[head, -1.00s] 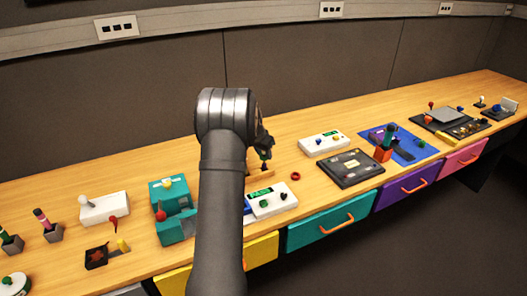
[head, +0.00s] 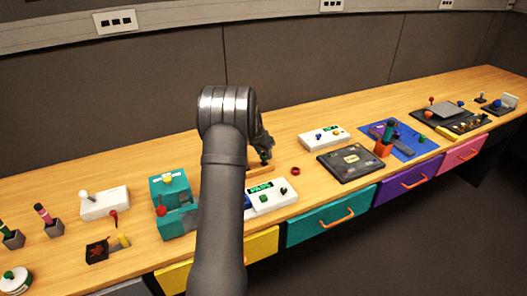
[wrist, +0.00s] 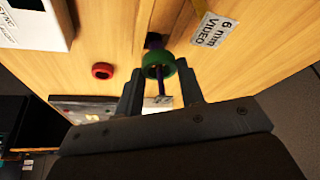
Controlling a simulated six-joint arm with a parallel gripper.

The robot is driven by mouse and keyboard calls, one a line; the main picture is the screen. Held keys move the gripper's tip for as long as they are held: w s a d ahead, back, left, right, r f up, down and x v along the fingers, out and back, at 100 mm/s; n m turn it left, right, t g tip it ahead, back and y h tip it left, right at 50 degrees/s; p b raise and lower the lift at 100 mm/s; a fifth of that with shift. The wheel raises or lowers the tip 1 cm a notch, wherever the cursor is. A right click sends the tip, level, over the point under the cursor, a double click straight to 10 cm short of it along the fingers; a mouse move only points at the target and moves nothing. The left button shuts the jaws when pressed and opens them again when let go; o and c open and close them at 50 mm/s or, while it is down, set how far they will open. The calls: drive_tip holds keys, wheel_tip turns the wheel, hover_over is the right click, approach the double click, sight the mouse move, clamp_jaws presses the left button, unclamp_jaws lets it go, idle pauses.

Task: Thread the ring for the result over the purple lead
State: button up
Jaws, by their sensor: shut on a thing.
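My gripper (wrist: 159,72) is shut on a green ring (wrist: 158,58) in the wrist view. A thin purple lead (wrist: 161,88) shows in the ring's opening and beyond its lower edge. It lines up with a dark block (wrist: 154,40) on a wooden strip; the ring appears to be around the lead, but the depth is hard to tell. In the head view my gripper (head: 265,153) is low over the bench, partly behind my arm. A red ring (head: 295,170) lies loose on the bench and also shows in the wrist view (wrist: 103,71). A white panel (head: 274,201) has a green display reading PASS (head: 261,188).
A dark panel (head: 350,164) and a white box (head: 324,136) stand to the right. A teal device (head: 172,200) stands left of my arm. A "6 mm VIDEO" label (wrist: 214,30) is near the strip. Bare bench surrounds the red ring.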

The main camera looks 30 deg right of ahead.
drive_tip(key=shift+f, duration=0.85)
drive_tip(key=o, duration=1)
drive_tip(key=shift+o, duration=0.5)
drive_tip(key=o, duration=0.3)
drive_tip(key=shift+o, duration=0.2)
drive_tip(key=shift+r, duration=0.15)
drive_tip(key=shift+r, duration=5.9)
